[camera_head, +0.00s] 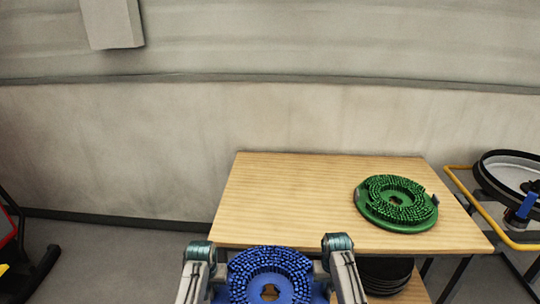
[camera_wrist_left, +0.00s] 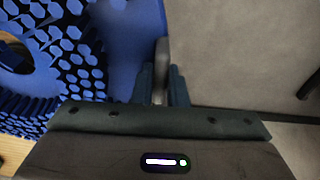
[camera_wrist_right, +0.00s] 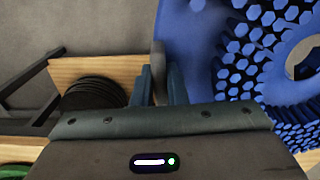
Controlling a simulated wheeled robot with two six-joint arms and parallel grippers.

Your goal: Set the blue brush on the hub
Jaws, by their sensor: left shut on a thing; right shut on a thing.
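The blue brush (camera_head: 270,262) is a round disc with blue bristles facing up and a hole in its middle. It is held between my two arms at the bottom of the head view, in front of the table. My left gripper (camera_wrist_left: 163,85) is shut on the brush's rim, on its left side. My right gripper (camera_wrist_right: 160,85) is shut on the rim on its opposite side. The brush also shows in the left wrist view (camera_wrist_left: 125,40) and in the right wrist view (camera_wrist_right: 190,50). I cannot make out the hub for certain.
A wooden table (camera_head: 300,190) stands ahead, with a green brush (camera_head: 396,203) at its right and its left half clear. Black discs (camera_head: 385,275) are stacked on a lower shelf. A yellow-railed machine (camera_head: 515,190) with a round black-rimmed tank is at the far right. Red-and-black equipment (camera_head: 20,245) is at the left.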

